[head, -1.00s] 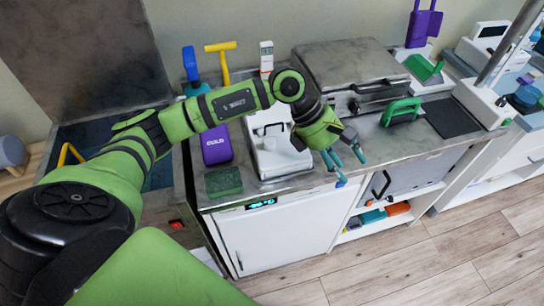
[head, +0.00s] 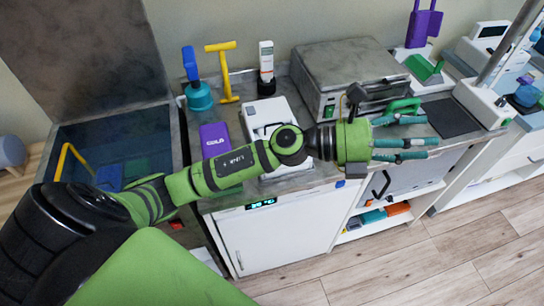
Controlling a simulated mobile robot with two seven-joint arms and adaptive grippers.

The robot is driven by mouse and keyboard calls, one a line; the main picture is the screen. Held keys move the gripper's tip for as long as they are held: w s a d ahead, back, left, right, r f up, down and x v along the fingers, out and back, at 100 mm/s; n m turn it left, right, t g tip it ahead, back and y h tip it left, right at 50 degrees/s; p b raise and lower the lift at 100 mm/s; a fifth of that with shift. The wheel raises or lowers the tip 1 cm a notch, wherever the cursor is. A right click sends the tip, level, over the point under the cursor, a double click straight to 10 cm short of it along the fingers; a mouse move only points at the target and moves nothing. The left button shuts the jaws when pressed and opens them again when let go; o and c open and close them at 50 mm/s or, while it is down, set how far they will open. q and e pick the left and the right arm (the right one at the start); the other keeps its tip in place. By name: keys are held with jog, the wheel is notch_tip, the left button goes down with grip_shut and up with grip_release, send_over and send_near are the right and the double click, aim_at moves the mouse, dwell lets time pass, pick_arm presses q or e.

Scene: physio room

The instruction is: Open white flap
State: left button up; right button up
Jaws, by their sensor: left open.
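A white front panel (head: 285,236) with a small lit display (head: 261,204) above it closes the cabinet under the counter. It looks shut. To its right a grey panel (head: 402,178) with a dark curved handle (head: 381,184) also looks closed. I cannot tell for sure which is the flap meant; the white panel fits the colour. My left gripper (head: 430,139) is open and empty, its teal fingers pointing right above the counter's front edge, up and to the right of the white panel. It hides part of the counter. My right gripper is not in view.
On the counter stand a white device (head: 262,110), a grey-lidded box (head: 345,62), a purple box (head: 214,139) and a green handled thing (head: 405,104) close behind my fingers. An open shelf (head: 385,218) holds several coloured items. The floor (head: 440,260) in front is clear.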

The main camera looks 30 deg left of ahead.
pick_arm(q)
jog(key=w+a+n+t+y, duration=0.3)
jog(key=a+n+t+y, duration=0.55)
jog(key=n, duration=0.65)
jog(key=a+f+n+y, duration=0.7)
jog(key=f+n+y, duration=0.1)
jog(key=n, duration=0.4)
jog(key=s+a+f+n+g+y, duration=0.1)
jog(key=s+f+n+g, duration=0.3)
jog(key=s+f, duration=0.4)
jog(key=s+a+f+n+g+y, duration=0.1)
jog(key=s+a+f+n+g, duration=0.2)
jog(key=f, duration=1.4)
jog(key=s+n+g, duration=0.2)
jog(key=s+g, duration=0.2)
jog(key=s, duration=0.1)
jog(key=shift+s+a+n+y, duration=0.15)
jog(key=shift+n+y, duration=0.15)
jog(key=shift+y, duration=0.05)
